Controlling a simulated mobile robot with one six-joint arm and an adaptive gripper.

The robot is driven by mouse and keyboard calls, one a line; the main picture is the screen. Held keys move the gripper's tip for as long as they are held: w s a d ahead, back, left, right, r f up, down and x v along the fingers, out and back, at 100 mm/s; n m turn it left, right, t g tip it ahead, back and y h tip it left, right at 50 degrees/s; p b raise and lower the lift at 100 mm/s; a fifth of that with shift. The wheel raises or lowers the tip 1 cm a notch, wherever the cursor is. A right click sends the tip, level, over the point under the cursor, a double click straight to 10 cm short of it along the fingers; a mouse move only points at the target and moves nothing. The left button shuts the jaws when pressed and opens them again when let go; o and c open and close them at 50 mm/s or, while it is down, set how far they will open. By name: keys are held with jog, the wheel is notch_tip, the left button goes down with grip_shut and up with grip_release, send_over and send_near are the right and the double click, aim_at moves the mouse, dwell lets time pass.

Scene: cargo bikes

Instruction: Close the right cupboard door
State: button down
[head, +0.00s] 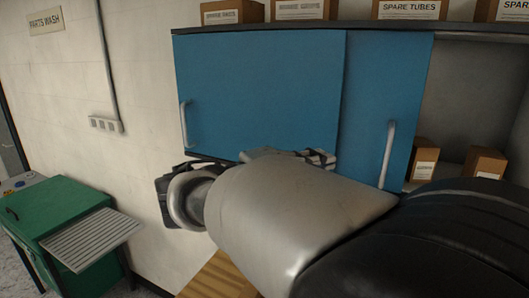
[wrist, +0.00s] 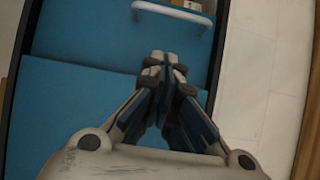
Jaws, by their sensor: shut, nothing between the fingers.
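The cupboard has two blue sliding doors. The right cupboard door (head: 410,95) stands partly behind the left door (head: 260,90), and the cupboard is open to its right. The right door has an upright pale handle (head: 387,155), which also shows at the top of the wrist view (wrist: 172,16). My gripper (wrist: 165,60) is shut and empty, in front of the doors near their overlap and short of that handle. I cannot tell whether it touches a door. In the head view my wrist hides most of the gripper.
Cardboard boxes (head: 484,162) stand inside the open part of the cupboard. More boxes, such as the spare tubes box (head: 409,10), stand on its top. A green parts washer (head: 55,220) is at the left.

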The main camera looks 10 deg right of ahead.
jog(key=p, duration=0.1)
send_near(364, 155)
notch_tip(364, 155, up, 3)
jog(key=d, duration=0.2)
jog(key=s+d, duration=0.1)
jog(key=s+d+p, duration=0.1)
jog(key=d, duration=0.1)
jog(key=shift+d+f, duration=0.15)
jog(key=shift+d, duration=0.2)
jog(key=shift+s, duration=0.1)
